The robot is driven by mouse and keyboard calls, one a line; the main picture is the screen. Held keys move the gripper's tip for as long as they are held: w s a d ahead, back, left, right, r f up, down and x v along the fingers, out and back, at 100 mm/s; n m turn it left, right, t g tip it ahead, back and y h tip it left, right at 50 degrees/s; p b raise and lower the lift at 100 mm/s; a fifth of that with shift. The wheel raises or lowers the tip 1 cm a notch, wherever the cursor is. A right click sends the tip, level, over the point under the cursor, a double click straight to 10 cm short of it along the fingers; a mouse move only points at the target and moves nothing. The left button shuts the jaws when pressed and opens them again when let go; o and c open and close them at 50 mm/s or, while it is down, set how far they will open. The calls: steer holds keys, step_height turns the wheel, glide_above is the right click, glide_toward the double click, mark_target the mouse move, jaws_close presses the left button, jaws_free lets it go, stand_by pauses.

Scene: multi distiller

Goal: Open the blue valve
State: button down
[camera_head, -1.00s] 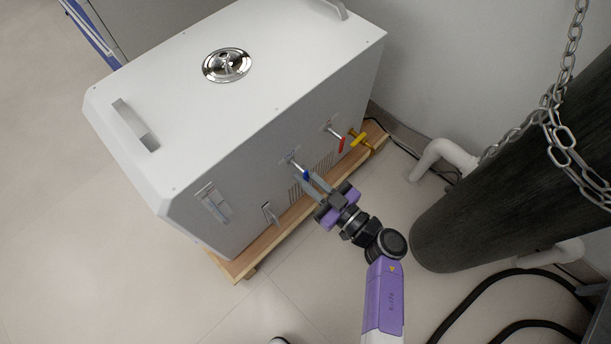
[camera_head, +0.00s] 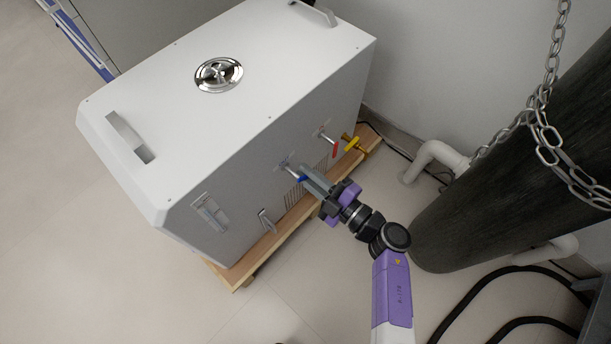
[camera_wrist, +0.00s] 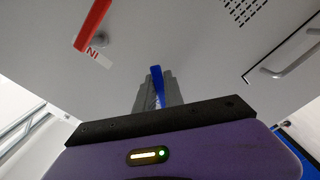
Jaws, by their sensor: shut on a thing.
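The blue valve handle (camera_head: 302,179) is on the front face of the white distiller (camera_head: 232,172), below a short metal pipe. In the wrist view the blue handle (camera_wrist: 156,76) shows between the grey fingers. My gripper (camera_head: 308,175) is shut on the blue handle, reaching it from the lower right; it also shows in the wrist view (camera_wrist: 157,92). The fingers hide part of the handle.
A red valve handle (camera_head: 335,149) and a yellow one (camera_head: 355,144) sit to the right of the blue valve. The distiller stands on a wooden pallet (camera_head: 243,271). A dark cylinder (camera_head: 490,180) with a chain (camera_head: 548,130) stands right of my arm.

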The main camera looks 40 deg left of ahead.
steer(key=n, duration=0.2)
steer(key=shift+w+d+r+n, duration=0.15)
steer(key=shift+w+r+n, duration=0.1)
steer(key=shift+n, duration=0.15)
steer(key=shift+w+r+n, duration=0.1)
steer(key=shift+r+n, duration=0.2)
steer(key=shift+n, duration=0.75)
steer(key=shift+r+n, duration=0.25)
steer(key=shift+n, duration=0.8)
steer(key=c, duration=1.4)
jaws_free()
steer(key=shift+r, duration=0.1)
steer(key=shift+c, duration=0.2)
steer(key=d+p, duration=0.3)
steer(key=d, duration=0.4)
steer(key=shift+s+d, duration=0.35)
